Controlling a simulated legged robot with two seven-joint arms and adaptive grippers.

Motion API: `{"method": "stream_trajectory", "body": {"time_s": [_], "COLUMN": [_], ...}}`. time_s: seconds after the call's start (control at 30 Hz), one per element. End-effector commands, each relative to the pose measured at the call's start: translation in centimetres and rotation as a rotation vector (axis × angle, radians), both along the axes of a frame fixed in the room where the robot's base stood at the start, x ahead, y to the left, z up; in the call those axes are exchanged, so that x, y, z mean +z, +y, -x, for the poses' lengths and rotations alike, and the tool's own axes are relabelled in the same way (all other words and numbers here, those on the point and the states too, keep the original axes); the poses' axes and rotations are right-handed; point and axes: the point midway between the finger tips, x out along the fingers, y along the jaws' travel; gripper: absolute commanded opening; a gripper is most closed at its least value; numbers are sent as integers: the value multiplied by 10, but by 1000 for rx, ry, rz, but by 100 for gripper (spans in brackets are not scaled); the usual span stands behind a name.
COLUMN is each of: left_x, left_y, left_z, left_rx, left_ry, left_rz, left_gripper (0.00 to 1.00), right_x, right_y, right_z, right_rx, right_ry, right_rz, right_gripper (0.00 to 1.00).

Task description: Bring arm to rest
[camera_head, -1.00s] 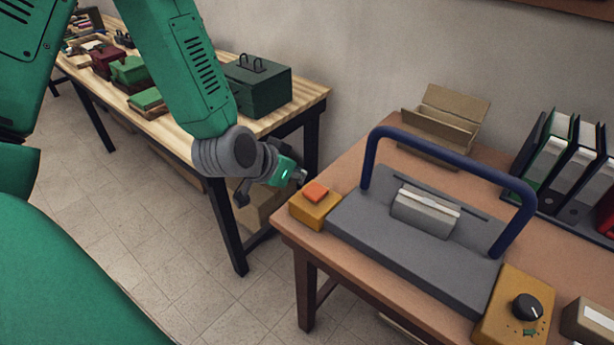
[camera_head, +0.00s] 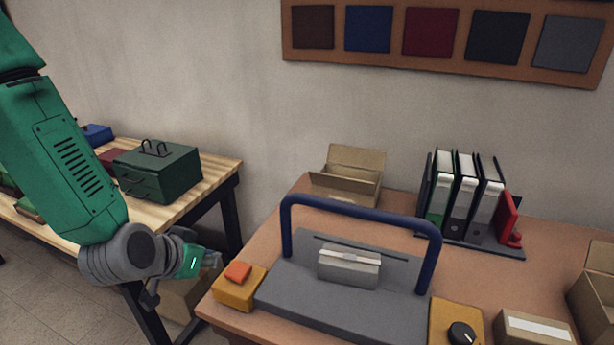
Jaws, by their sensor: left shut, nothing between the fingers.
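My left arm comes in from the left in green, with a grey wrist joint. My left gripper (camera_head: 212,260) is shut and empty, just left of the near left corner of the brown desk, beside the yellow box with the orange button (camera_head: 238,288). Its fingers are small and partly dark in this view. It appears apart from the button box, though the gap is narrow. My right gripper is not in view.
A grey machine (camera_head: 330,305) with a blue bar handle (camera_head: 360,215) stands on the desk (camera_head: 280,230). Behind are an open cardboard box (camera_head: 348,180) and binders (camera_head: 462,200). A green toolbox (camera_head: 158,175) sits on the wooden bench (camera_head: 205,180). Colour swatches hang on the wall.

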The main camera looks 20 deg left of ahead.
Motion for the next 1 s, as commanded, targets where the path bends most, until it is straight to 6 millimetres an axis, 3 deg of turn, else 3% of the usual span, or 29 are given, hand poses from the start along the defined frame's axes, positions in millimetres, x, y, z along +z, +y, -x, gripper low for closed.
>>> {"method": "stream_trajectory", "body": {"time_s": [0.13, 0.27, 0.4, 0.5, 0.6, 0.7, 0.8, 1.0], "left_x": [-19, -80, -165, -215, -251, -273, -282, -283], "left_y": [-2, -10, -21, -27, -32, -35, -36, -36], "left_z": [8, 39, 98, 146, 188, 219, 235, 240], "left_rx": [-3, -3, 2, 11, 20, 27, 33, 38], "left_ry": [39, 170, 372, 511, 622, 699, 739, 751], "left_rz": [-3, -11, -23, -33, -44, -52, -57, -57], "left_gripper": [0, 0, 0, 0, 0, 0, 0, 0], "right_x": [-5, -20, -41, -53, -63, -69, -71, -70], "right_y": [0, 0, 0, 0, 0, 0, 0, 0], "right_z": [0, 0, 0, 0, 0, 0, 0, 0], "right_rx": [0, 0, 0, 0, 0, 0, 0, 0], "right_ry": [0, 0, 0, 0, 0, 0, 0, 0], "right_rz": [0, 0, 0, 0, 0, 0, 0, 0], "right_gripper": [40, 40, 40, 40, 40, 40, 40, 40]}}
